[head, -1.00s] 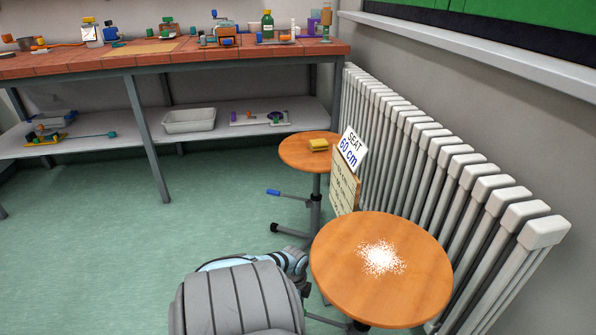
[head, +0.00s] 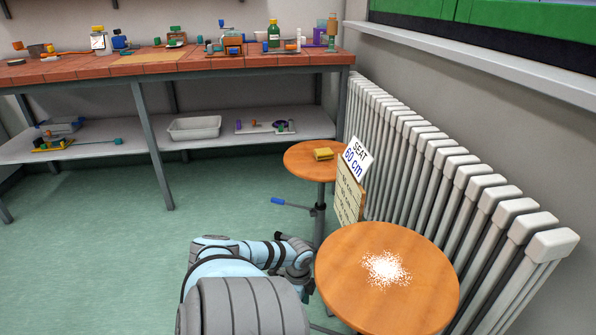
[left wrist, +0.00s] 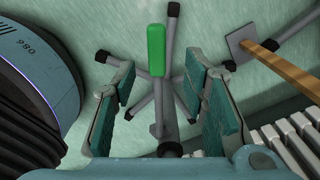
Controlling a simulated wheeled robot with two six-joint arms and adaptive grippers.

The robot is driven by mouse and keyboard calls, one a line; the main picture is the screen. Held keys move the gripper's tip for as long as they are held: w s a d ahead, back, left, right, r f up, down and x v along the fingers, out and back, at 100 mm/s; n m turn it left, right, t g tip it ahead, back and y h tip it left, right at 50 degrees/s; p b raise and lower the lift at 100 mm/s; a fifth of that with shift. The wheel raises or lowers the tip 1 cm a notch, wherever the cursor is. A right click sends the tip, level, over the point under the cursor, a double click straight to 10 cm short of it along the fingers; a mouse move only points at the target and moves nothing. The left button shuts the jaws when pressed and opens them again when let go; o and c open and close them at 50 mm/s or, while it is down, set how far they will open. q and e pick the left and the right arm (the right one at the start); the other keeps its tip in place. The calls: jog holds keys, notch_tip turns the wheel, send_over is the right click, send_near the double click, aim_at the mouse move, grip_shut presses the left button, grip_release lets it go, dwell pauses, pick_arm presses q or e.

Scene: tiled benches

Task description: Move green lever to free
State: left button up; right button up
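The green lever (left wrist: 156,50) shows in the left wrist view as a rounded green grip on a grey stem, above the dark legs of a stool base. My left gripper (left wrist: 168,92) is open, with its two teal-padded fingers apart. The lever appears in the gap between them, toward the top; I cannot tell how far away it is. In the head view, the near round wooden stool (head: 420,260) has white powder on its seat, and the green lever is hidden. My left gripper is also hidden there. My right gripper is not in view.
A second stool (head: 300,160) with a yellow block (head: 323,154) and a blue lever (head: 280,202) stands behind. A "SEAT 60 cm" sign (head: 355,160) stands between the stools. A white radiator (head: 440,150) lines the right wall. Open floor (head: 100,250) lies left.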

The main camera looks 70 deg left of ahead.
pick_arm(q)
notch_tip(320, 180, up, 6)
jog(key=shift+f, duration=0.1)
dwell(0.5)
